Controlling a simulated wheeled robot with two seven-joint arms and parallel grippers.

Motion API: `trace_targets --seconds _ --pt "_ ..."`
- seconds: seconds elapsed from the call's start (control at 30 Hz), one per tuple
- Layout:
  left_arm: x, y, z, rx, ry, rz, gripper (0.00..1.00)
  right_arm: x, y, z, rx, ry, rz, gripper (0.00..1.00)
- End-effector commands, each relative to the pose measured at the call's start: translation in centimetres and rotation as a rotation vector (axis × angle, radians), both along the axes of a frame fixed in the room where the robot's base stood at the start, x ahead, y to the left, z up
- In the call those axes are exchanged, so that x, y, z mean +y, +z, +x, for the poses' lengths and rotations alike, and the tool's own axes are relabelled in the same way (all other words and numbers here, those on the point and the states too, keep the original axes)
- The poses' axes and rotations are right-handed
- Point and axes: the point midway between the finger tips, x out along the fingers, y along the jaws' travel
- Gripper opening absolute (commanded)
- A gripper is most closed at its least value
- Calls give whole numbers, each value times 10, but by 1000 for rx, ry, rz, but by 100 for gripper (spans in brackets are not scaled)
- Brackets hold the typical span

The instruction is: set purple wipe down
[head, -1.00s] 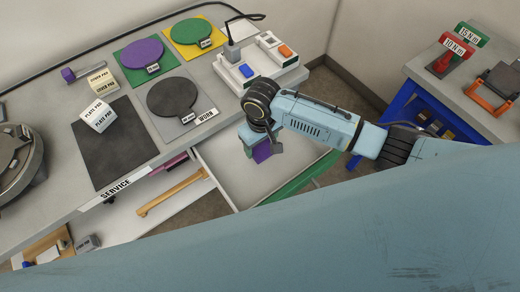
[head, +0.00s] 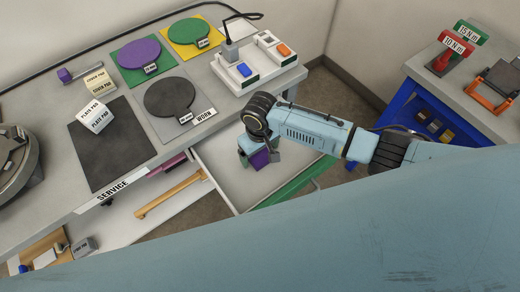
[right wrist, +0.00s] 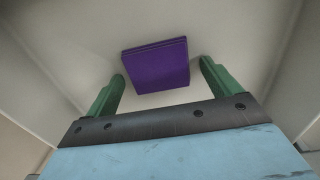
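The purple wipe (right wrist: 156,66) is a flat, folded purple square. In the right wrist view it lies between the fingers of my right gripper (right wrist: 162,70), with a visible gap on both sides. The green fingers stand apart, so the gripper is open. In the head view the wipe (head: 260,159) shows partly below my right gripper (head: 258,152), inside the open drawer (head: 225,178). The wrist hides part of it. The wipe seems to be at the pale drawer floor, but its exact contact is hard to see. My left gripper is out of view.
The drawer has a green front (head: 290,186) and pale walls close around my gripper. Above it, the bench holds a dark mat (head: 95,160), purple disc (head: 139,52), green disc (head: 190,31) and white switch box (head: 262,75). A blue-framed cart (head: 395,110) stands at right.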

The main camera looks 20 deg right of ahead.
Motion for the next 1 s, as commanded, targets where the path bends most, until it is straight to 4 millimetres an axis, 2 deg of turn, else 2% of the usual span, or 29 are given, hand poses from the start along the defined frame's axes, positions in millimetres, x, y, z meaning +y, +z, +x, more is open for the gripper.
trace_targets --seconds 0.23,0.37,0.8,1.0 --pt "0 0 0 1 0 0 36 0 1 0 -1 0 0 89" --pt "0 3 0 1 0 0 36 0 12 1 -2 0 2 89" --pt "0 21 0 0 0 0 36 0 100 1 -3 1 1 89" --pt "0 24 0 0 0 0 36 0 120 0 0 -1 1 89"
